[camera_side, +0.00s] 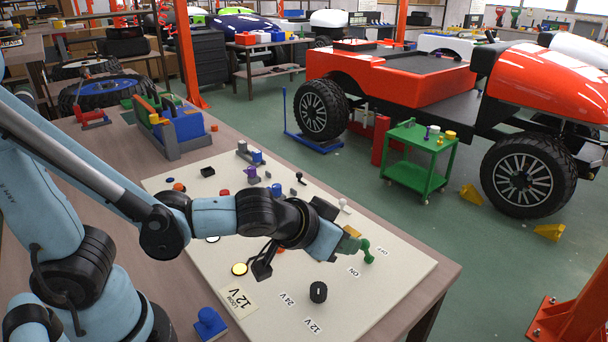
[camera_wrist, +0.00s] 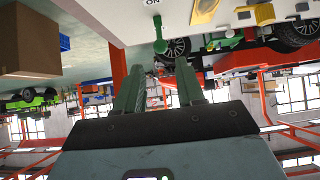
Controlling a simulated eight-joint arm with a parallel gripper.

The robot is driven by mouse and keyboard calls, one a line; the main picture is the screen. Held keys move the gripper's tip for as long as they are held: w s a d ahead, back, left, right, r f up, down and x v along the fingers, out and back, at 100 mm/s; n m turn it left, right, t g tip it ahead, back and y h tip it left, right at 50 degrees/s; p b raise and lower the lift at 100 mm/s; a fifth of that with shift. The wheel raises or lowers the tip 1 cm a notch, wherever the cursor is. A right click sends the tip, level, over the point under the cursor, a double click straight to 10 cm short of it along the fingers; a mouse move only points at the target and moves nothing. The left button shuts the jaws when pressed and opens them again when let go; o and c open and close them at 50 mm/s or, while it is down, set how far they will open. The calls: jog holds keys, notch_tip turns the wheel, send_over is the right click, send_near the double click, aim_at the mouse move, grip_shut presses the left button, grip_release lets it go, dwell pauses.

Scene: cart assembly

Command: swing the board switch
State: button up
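The board (camera_side: 390,290) is a pale panel on the table carrying several small controls. A green lever switch (camera_side: 367,252) with a round knob stands near its right edge, between the labels ON and OFF. It also shows in the wrist view (camera_wrist: 159,38), with the ON label above it. My gripper (camera_side: 356,244) is close beside the lever in the side view. In the wrist view my gripper (camera_wrist: 159,72) has its two green fingers apart, with nothing between them. The lever shows just past the fingertips, in line with the gap. I cannot tell whether they touch.
A black knob (camera_side: 318,292) sits on the board by 12 V and 24 V labels. A lit yellow button (camera_side: 239,269) and several small parts lie near my arm. A blue block (camera_side: 209,323) is at the front. A green cart (camera_side: 415,165) and red vehicle stand beyond the table.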

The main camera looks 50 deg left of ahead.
send_over(356, 271)
notch_tip(356, 271, down, 5)
jog(key=shift+f, duration=0.1)
jog(key=c, duration=0.6)
